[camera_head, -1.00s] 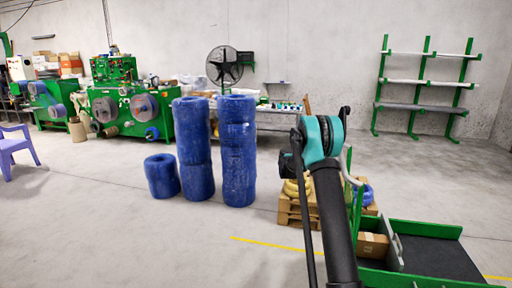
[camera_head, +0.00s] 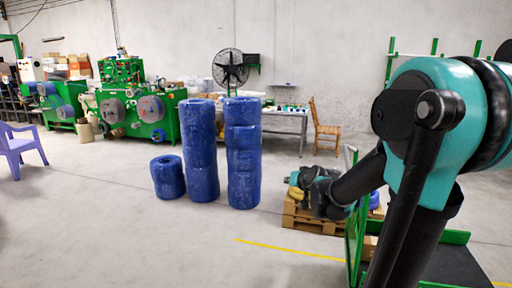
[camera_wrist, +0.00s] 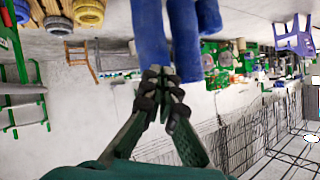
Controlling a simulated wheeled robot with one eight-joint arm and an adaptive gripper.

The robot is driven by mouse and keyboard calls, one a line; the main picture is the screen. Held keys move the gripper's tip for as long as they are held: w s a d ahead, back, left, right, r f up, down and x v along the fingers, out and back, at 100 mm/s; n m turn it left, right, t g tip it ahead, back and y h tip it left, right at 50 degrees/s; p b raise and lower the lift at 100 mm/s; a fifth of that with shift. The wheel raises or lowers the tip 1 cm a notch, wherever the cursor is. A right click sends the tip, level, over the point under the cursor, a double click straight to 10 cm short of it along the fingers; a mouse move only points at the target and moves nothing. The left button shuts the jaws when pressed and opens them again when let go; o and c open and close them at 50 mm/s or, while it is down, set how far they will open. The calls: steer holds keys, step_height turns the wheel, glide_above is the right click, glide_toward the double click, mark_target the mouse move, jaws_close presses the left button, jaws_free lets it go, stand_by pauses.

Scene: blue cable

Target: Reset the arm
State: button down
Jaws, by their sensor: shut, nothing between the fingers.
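My arm fills the right side of the head view, with a large teal joint and black links. Its far part reaches left to a dark and teal end in front of the pallet, where I cannot make out the fingers. In the wrist view, my gripper (camera_wrist: 162,76) is shut and empty, its dark fingertips together. That view is upside down. Behind the fingertips are the tall stacks of blue cable coils (camera_wrist: 152,35), which also stand upright on the floor in the head view (camera_head: 199,150), left of my arm.
A wooden pallet (camera_head: 308,222) with yellow coils stands behind my arm's end. A short blue coil stack (camera_head: 167,177), a wooden chair (camera_head: 325,128), a purple chair (camera_head: 22,145) and green machines (camera_head: 130,100) stand farther off. The floor at front left is clear.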

steer(key=s+d+f+g+h, duration=0.1)
steer(key=s+d+f+g, duration=0.1)
steer(key=s+f, duration=0.3)
steer(key=s+d+f+g+h, duration=0.1)
steer(key=s+f, duration=0.4)
steer(key=s, duration=0.8)
steer(key=s+d+f+n+g+h, duration=0.1)
steer(key=s+d+f+g, duration=0.2)
steer(key=s+f, duration=0.3)
steer(key=s+g, duration=0.1)
steer(key=s, duration=0.3)
steer(key=shift+d+g, duration=0.15)
steer(key=shift+g, duration=0.25)
